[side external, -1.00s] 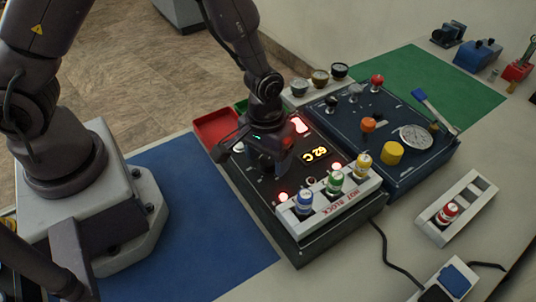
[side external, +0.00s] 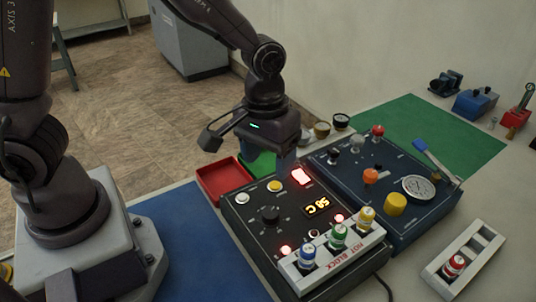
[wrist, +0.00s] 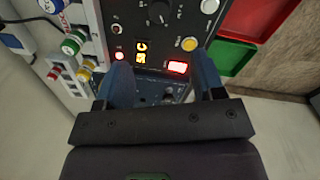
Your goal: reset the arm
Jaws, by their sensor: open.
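My gripper (side external: 285,160) is raised above the back edge of the black hot block unit (side external: 240,215), its fingers pointing down. In the wrist view my gripper (wrist: 165,75) shows two blue fingers spread apart with nothing between them. The unit has a black knob (side external: 270,214), lit red lamps and a yellow display (side external: 316,207). Its white rack (side external: 335,262), marked HOT BLOCK, holds blue-, green- and yellow-capped vials. The fingertips are partly hard to make out in the side view.
Red (side external: 222,180) and green (side external: 262,163) trays lie behind the unit. A dark blue gauge panel (side external: 400,190) stands to its right. A white rack (side external: 468,250) holds a red-capped vial. The blue mat (side external: 200,250) is clear.

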